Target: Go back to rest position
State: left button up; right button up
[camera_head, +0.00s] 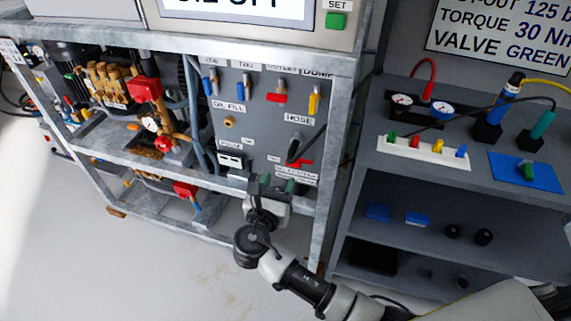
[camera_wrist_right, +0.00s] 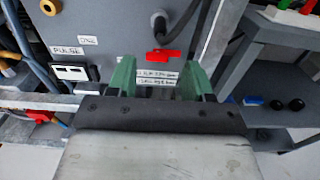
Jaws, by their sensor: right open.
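My right gripper (camera_head: 273,186) is in front of the lower part of the pump rack's grey panel (camera_head: 245,135). In the right wrist view its two green fingers (camera_wrist_right: 158,80) stand apart with nothing between them. Behind the fingers is a white label on the panel, partly covered by them. A red lever (camera_wrist_right: 163,56) on the panel is just beyond and above the gap; I cannot tell how far off it is. My left gripper is in neither view.
The galvanised rack frame (camera_head: 205,45) surrounds the panel and brass pump (camera_head: 110,85). A grey shelf unit (camera_head: 380,160) stands to the right, with gauges, a white strip of coloured pegs (camera_head: 425,152) and a blue mat (camera_head: 508,172). The floor at lower left (camera_head: 90,260) is clear.

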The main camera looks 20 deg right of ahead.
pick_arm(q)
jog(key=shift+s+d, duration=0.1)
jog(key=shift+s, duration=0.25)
pick_arm(e)
jog(key=shift+f, duration=0.1)
